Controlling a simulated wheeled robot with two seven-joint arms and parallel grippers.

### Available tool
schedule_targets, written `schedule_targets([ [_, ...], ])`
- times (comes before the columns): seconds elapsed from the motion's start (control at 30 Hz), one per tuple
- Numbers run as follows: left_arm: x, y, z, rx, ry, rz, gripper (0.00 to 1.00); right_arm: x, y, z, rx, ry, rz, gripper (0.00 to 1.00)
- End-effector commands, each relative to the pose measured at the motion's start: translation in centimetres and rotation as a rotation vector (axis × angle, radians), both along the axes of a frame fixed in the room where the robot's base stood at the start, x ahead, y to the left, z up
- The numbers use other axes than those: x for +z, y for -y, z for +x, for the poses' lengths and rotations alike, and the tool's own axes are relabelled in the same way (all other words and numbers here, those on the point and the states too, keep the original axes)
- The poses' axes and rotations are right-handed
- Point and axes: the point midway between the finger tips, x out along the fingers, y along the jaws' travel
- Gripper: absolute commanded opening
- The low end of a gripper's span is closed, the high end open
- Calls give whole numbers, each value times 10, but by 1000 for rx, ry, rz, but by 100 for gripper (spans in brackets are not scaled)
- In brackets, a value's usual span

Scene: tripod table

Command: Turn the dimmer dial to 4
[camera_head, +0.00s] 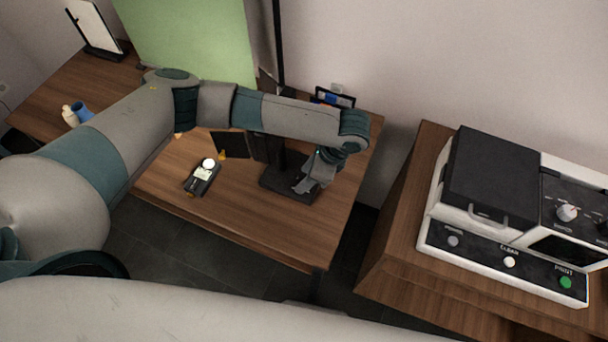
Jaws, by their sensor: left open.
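My left arm reaches in from the left across the wooden table (245,225). My left gripper (309,186) is open and points down at the right part of a black base (282,181) on that table. The gripper covers part of the base, and I cannot tell whether it touches it. No dial marked with numbers can be read on the base; a dial there may be hidden by the gripper. My right gripper is not in view.
A light meter (202,177) with a white dome lies left of the base. A black-and-white machine (500,190) with a white knob (567,212) and several buttons stands on a wooden cabinet (395,250) at right. The table's front is clear. A green panel (185,40) stands behind.

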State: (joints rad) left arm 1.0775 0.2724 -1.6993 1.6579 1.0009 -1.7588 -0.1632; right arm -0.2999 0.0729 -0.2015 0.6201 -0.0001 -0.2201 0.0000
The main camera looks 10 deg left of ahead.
Motion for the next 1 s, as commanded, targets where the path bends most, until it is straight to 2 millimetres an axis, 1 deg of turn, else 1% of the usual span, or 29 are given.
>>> schedule_targets([
  [0.1,-9,-4,0,1,0,1,41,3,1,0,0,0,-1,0],
  [0.2,-13,-6,0,0,-1,1,41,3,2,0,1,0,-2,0],
  [0.5,-14,-6,0,0,0,0,41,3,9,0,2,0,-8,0],
  [0.53,-14,-6,0,0,0,0,36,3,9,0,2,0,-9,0],
  [0.57,-14,-6,0,0,0,0,29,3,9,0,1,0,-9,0],
  [0.6,-14,-6,0,0,0,0,20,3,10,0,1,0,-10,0],
  [0.67,-14,-6,0,0,0,0,5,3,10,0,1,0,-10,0],
  [0.7,-14,-6,0,0,0,0,0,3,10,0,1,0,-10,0],
  [1.0,-13,-6,0,-16,0,0,0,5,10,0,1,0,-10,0],
])
